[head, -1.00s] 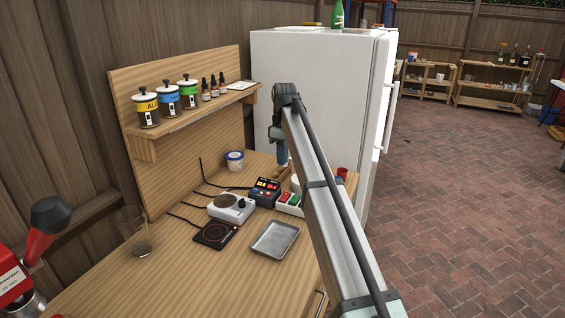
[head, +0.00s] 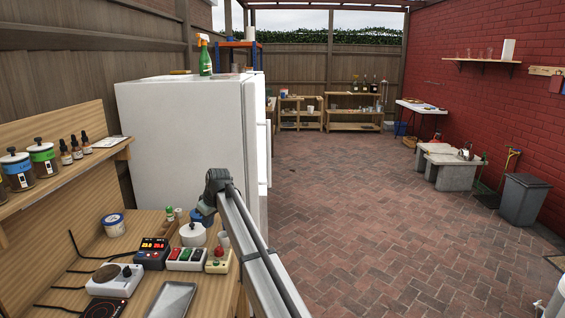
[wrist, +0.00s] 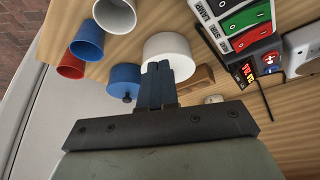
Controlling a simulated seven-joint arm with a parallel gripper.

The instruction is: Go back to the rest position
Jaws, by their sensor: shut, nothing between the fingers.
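My gripper (wrist: 157,85) shows in the wrist view with its two dark blue fingers closed together and nothing between them. It points down at the wooden worktop. A white round pot (wrist: 168,48) lies just beyond the fingertips in that view; I cannot tell whether they touch. A blue lidded pot (wrist: 125,78) is to the left of the fingers. In the head view my arm reaches up from the bottom over the worktop's right end, and its links hide most of the gripper.
The worktop holds a switch box (head: 187,259), a red-digit display (head: 152,253), a hot plate (head: 115,279), a metal tray (head: 172,300) and a blue-banded tub (head: 114,225). A blue cup (wrist: 90,38) and red cup (wrist: 70,67) stand near its edge. A white fridge (head: 185,140) stands behind. Brick floor at right is open.

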